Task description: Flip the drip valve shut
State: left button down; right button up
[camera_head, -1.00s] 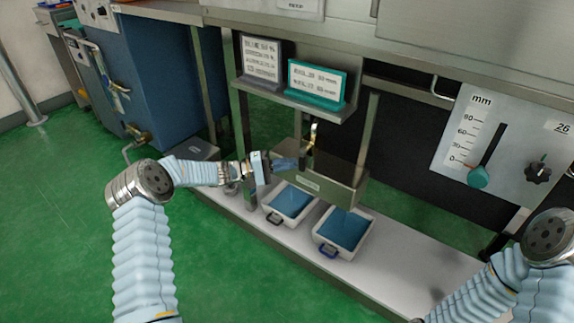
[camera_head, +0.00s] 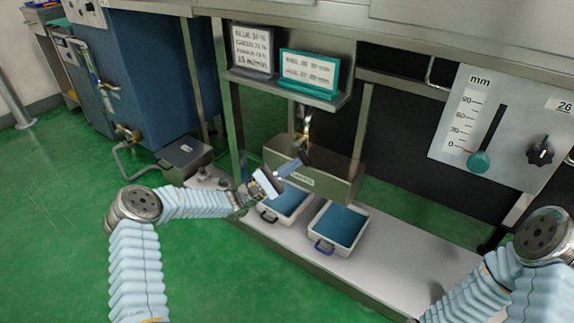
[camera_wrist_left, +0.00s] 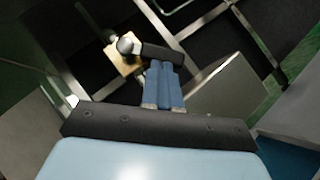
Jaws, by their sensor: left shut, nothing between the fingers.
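The drip valve (camera_head: 306,128) is a brass fitting with a black lever, above the steel trough and below the sign shelf. In the left wrist view its black lever (camera_wrist_left: 161,51) lies roughly crosswise, with a pale round knob at its left end over the brass body (camera_wrist_left: 120,56). My left gripper (camera_head: 297,162) is shut and empty, pointing up and right at the valve. In the left wrist view its blue fingertips (camera_wrist_left: 160,67) are right at the lever; I cannot tell whether they touch. My right gripper is out of view.
A shelf with two signs (camera_head: 309,72) overhangs the valve. A mm slider panel (camera_head: 515,125) is at right.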

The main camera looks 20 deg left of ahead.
pick_arm(q)
jog(key=n+t+y+p, duration=0.1)
jog(key=n+t, duration=0.1)
jog(key=d+n+t, duration=0.1)
jog(key=n+t, duration=0.1)
jog(key=n, duration=0.1)
jog(key=d+r+n+t+y+p, duration=0.1)
jog(key=n+t, duration=0.1)
jog(key=shift+s+d+n+y+p, duration=0.15)
jog(key=shift+s+n+y+p, duration=0.15)
jog(key=shift+s+n, duration=0.1)
jog(key=shift+s+d+r+n+t+y+p, duration=0.1)
jog(key=shift+d+r+n+t+y+p, duration=0.15)
jog(key=shift+n+t+y+p, duration=0.85)
jog(key=shift+s+d+r+n+t+y+p, duration=0.2)
jog(key=shift+d+n+t+y, duration=0.5)
jog(key=shift+n, duration=0.85)
jog(key=shift+s+r+n+t+y+p, duration=0.15)
jog(key=shift+n+t+y+p, duration=0.6)
jog(key=shift+n+y, duration=0.5)
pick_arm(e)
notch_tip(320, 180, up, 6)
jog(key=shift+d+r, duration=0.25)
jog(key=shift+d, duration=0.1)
pick_arm(q)
jog(key=shift+w, duration=0.1)
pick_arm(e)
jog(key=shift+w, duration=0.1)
